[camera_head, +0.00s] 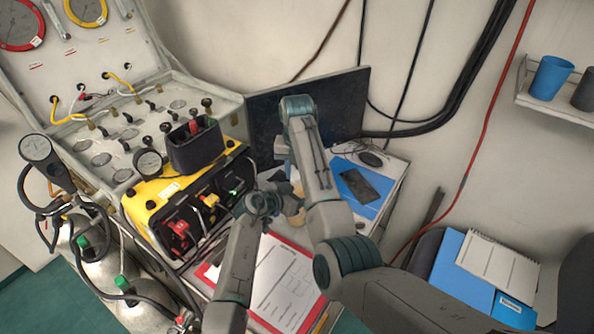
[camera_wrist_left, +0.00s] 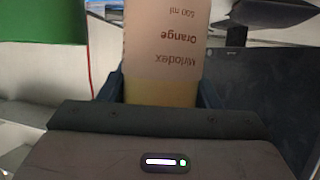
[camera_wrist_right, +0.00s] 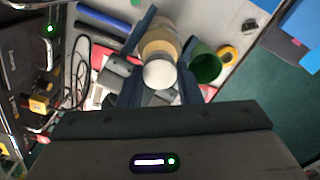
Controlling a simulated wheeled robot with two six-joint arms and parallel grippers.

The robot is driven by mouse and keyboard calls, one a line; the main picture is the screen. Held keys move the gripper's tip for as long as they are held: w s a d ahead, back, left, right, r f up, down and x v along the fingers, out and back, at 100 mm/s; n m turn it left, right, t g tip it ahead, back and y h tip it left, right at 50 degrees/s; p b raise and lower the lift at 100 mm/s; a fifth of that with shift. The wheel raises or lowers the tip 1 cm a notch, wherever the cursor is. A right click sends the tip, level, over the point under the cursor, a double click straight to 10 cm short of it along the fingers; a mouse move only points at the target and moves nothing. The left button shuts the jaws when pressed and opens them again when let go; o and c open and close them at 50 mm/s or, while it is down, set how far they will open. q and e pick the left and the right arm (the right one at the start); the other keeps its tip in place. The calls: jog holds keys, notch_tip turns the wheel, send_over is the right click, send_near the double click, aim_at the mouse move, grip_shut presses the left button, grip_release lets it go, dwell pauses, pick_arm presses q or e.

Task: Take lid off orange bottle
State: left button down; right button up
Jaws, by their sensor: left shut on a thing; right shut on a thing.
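The orange bottle (camera_wrist_left: 160,45), with an orange-tinted body and the word "Orange" on its label, fills the middle of the left wrist view. My left gripper (camera_wrist_left: 160,92) is shut on the bottle's body, one finger on each side. In the right wrist view, the round white lid (camera_wrist_right: 160,74) faces the camera, with the tan bottle body behind it. My right gripper (camera_wrist_right: 161,88) is shut on the lid, its fingers at either side. Whether the lid is apart from the bottle cannot be told. In the head view my arms mostly hide the bottle.
A red clipboard (camera_head: 283,283) lies below my arms. The air panel with a yellow case (camera_head: 160,190) stands at the left. A dark monitor (camera_head: 345,100) is behind my right arm. A phone (camera_head: 358,186) lies on a blue folder. A green cup (camera_wrist_right: 205,65) stands beside the bottle.

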jog(key=o, duration=1.1)
jog(key=shift+r, duration=2.25)
pick_arm(q)
jog(key=shift+c, duration=1.9)
grip_release()
